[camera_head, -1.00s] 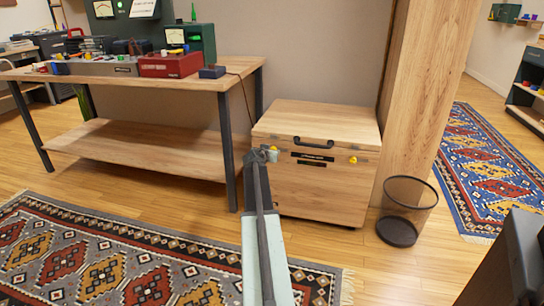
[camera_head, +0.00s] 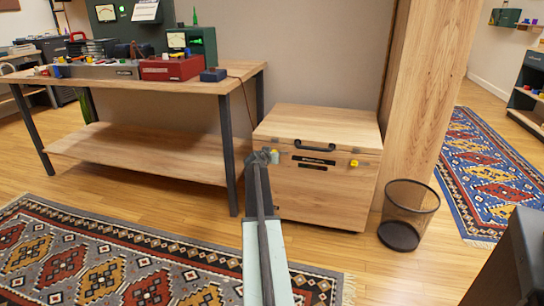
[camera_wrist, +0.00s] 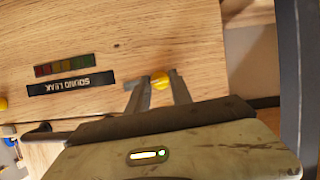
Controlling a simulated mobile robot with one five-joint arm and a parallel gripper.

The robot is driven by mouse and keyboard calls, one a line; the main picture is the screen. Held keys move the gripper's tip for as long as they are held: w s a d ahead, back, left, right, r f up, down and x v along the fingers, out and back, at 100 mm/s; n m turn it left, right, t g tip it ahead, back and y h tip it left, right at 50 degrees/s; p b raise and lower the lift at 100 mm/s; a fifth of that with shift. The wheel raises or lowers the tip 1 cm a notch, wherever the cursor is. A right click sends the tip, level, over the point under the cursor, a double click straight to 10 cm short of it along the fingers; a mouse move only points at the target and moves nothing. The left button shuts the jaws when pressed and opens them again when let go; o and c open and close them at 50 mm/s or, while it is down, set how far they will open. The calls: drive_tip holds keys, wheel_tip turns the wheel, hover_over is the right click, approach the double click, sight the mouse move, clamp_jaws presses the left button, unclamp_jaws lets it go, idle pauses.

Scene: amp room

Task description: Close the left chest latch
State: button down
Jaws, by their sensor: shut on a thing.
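The wooden chest (camera_head: 310,195) stands against the wall with its lid down. My gripper (camera_head: 266,157) is at the upper left of its front, over the left latch, which it mostly hides. In the wrist view, which is upside down, my gripper's fingers (camera_wrist: 158,92) straddle the yellow knob of the left latch (camera_wrist: 160,80) and are shut on it. A grey metal piece shows beside that knob. The right latch (camera_head: 354,163) has a yellow knob and is clear of the gripper. Whether the left latch is fastened cannot be told.
A dark handle (camera_head: 315,146) is at the lid's front edge. A workbench (camera_head: 150,85) with equipment stands left of the chest. A mesh bin (camera_head: 405,215) stands on the floor at right, near a wooden column (camera_head: 425,100). A patterned rug (camera_head: 130,260) lies in front.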

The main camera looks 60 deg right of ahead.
drive_tip(key=shift+w+a+f+n+g+h+b, duration=0.15)
drive_tip(key=shift+n+g+h+b, duration=0.2)
drive_tip(key=shift+n+g+b, duration=0.55)
drive_tip(key=shift+w+a+n+g+h+b, duration=0.1)
drive_tip(key=shift+n+g+h+b, duration=0.3)
drive_tip(key=shift+n, duration=0.9)
drive_tip(key=shift+w+a+f+n+g+h+b, duration=0.15)
drive_tip(key=shift+n+g+h+b, duration=0.35)
drive_tip(key=shift+n, duration=0.6)
drive_tip(key=shift+d+r, duration=0.1)
drive_tip(key=c, duration=1.1)
unclamp_jaws()
drive_tip(key=shift+d, duration=0.1)
drive_tip(key=p+v, duration=0.1)
drive_tip(key=v, duration=0.6)
drive_tip(key=shift+a+r, duration=0.15)
drive_tip(key=shift+a, duration=0.25)
